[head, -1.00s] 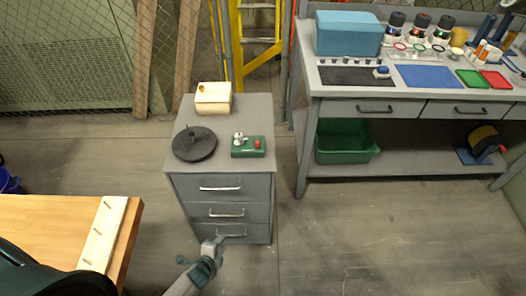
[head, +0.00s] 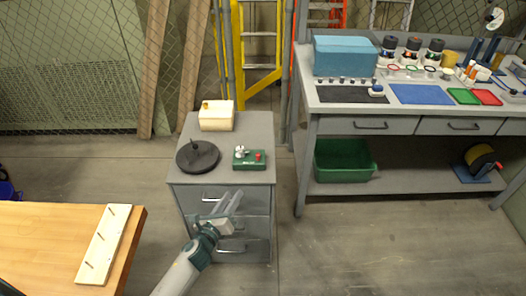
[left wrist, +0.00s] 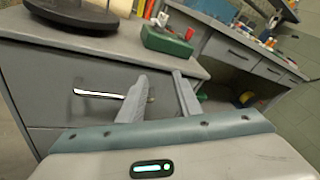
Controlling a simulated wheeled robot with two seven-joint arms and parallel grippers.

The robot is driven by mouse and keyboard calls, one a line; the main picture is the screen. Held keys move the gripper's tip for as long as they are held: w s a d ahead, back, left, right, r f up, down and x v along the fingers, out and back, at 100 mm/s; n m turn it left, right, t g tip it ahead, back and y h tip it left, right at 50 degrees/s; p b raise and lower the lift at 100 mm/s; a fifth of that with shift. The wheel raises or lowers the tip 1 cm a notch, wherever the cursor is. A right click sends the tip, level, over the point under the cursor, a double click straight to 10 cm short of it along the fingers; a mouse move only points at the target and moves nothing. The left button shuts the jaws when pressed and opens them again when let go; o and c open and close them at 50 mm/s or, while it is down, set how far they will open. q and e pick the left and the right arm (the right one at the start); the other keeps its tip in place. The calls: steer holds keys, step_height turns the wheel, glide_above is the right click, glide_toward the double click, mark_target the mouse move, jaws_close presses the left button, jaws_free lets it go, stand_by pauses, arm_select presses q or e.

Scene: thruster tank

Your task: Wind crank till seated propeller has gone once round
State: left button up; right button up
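A small green box (head: 249,160) with a silver fitting on its left and a red knob on its right sits on top of the grey drawer cabinet (head: 225,120). It also shows in the left wrist view (left wrist: 166,42). A black round disc (head: 198,158) with a short upright post lies to its left. I cannot clearly tell which part is the crank or the propeller. My left gripper (head: 234,194) is open and empty in front of the drawers, below the cabinet top. Its two fingers (left wrist: 162,82) are apart and point toward the cabinet front. My right gripper is not in view.
A cream box (head: 216,118) with an orange piece stands at the cabinet's back. A wooden table (head: 40,240) is at lower left. A workbench (head: 345,107) with a blue bin, jars and trays stands right. Drawer handles (left wrist: 98,94) stick out near my fingers. The floor between is clear.

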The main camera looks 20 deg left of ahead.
mark_target(257, 157)
arm_select(q)
step_height(257, 157, up, 6)
steer(key=w+d+m+t+h, duration=0.1)
steer(key=w+d+m+h, duration=0.1)
steer(key=m, duration=0.5)
steer(key=shift+w+r, duration=0.25)
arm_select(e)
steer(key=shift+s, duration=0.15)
arm_select(q)
steer(key=shift+d, duration=0.1)
